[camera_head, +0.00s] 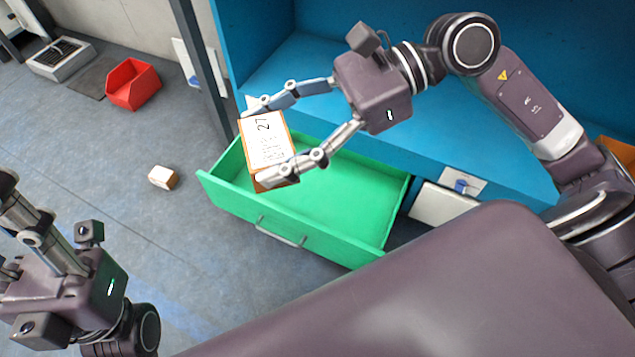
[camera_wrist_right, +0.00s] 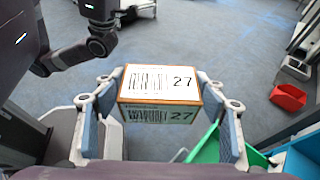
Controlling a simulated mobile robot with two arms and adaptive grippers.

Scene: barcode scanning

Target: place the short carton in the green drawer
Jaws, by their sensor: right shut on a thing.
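The short carton (camera_head: 266,143) is an orange-brown box with a white label marked 27 and a barcode. My right gripper (camera_head: 268,139) is shut on it, with one finger on each side, and holds it above the left part of the green drawer (camera_head: 336,199). The drawer is pulled open, and the inside that shows is empty. In the right wrist view the carton (camera_wrist_right: 160,92) sits between the two finger pads (camera_wrist_right: 160,108), label facing the camera. My left gripper (camera_head: 25,225) is at the left edge, its fingertips cut off, with nothing seen in it.
A small carton (camera_head: 162,177) lies on the floor left of the drawer. A red bin (camera_head: 133,84) stands farther back on the floor. The blue cabinet (camera_head: 300,75) rises behind the drawer, with a dark post (camera_head: 203,70) at its left.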

